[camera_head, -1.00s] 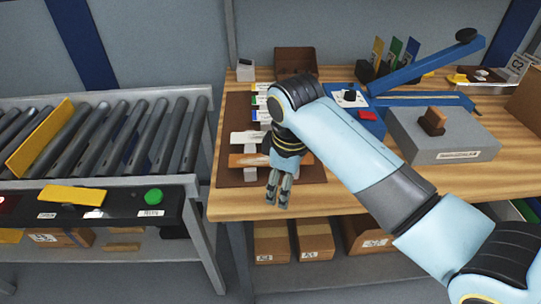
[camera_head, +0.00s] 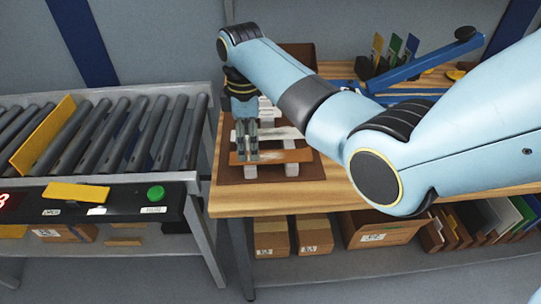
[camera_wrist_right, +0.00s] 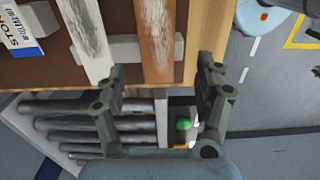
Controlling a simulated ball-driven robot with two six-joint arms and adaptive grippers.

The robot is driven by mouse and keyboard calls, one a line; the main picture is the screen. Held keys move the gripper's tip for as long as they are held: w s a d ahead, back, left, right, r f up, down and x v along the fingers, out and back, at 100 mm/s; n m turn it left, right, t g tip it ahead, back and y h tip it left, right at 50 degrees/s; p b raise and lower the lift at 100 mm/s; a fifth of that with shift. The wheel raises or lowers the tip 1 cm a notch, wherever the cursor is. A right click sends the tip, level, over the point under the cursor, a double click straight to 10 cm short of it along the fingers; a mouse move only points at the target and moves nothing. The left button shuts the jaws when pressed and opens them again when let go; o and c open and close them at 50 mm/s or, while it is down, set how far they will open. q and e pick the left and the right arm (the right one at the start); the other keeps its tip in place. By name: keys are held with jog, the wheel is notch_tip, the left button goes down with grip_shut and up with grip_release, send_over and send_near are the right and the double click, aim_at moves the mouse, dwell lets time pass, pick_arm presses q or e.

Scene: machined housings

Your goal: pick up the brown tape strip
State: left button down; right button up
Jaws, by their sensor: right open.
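The brown tape strip (camera_head: 288,156) lies across two pale bars over a dark brown mat, near the front edge of the wooden workbench. In the right wrist view the strip (camera_wrist_right: 157,35) runs up from between my fingertips. My right gripper (camera_head: 247,156) points down at the strip's left part in the head view. In the wrist view my right gripper (camera_wrist_right: 163,72) is open, with one finger on each side of the strip's near end. I cannot tell whether the fingers touch it. My left gripper is not in view.
A whitish strip (camera_head: 281,133) lies just behind the brown one on the mat (camera_head: 312,172). A roller conveyor (camera_head: 118,143) stands left of the bench (camera_head: 330,198). My right arm hides much of the bench. Cardboard boxes (camera_head: 314,237) sit on the shelf below.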

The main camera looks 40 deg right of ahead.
aim_at(249, 151)
notch_tip(249, 151, down, 4)
jog(key=shift+w+d, duration=0.1)
jog(key=c, duration=1)
jog(key=shift+r, duration=0.1)
jog(key=shift+c, duration=0.2)
